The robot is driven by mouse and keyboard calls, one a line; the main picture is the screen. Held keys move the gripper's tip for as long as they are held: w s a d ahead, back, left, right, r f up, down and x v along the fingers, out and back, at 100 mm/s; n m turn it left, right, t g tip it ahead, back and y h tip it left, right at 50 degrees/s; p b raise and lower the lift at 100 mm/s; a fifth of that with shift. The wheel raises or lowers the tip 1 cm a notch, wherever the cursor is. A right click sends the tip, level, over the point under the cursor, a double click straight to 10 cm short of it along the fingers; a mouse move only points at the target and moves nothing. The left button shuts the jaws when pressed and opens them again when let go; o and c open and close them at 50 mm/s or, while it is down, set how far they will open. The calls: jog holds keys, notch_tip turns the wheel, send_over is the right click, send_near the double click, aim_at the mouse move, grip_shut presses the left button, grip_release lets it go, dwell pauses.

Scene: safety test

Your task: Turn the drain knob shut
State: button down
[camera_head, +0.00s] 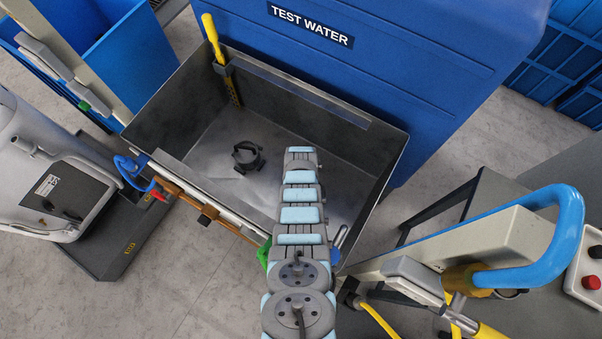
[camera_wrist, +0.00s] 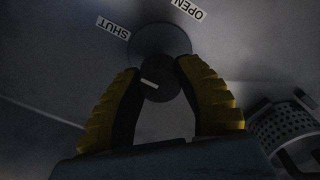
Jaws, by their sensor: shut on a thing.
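The drain knob (camera_wrist: 158,92) is a dark round piece with a short white mark, in front of a wider dark disc (camera_wrist: 160,38). A SHUT label (camera_wrist: 113,27) is at its upper left and an OPEN label (camera_wrist: 189,9) at its upper right. The white mark lies aslant; I cannot tell which label it stands for. My gripper (camera_wrist: 157,74), with yellow and black fingers, is shut on the knob, one finger on each side. In the head view my arm reaches into the grey tub (camera_head: 375,145) and hides the knob and my fingers.
A perforated metal cylinder (camera_wrist: 283,128) stands close to my right finger. A dark ring-like piece (camera_head: 248,157) lies on the tub floor. A yellow-handled tool (camera_head: 212,38) stands in the tub's back left corner. A blue TEST WATER tank (camera_head: 430,60) is behind the tub.

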dwell(0.3)
jog(key=c, duration=0.6)
grip_release()
jog(key=m, duration=0.6)
jog(key=shift+m, duration=0.6)
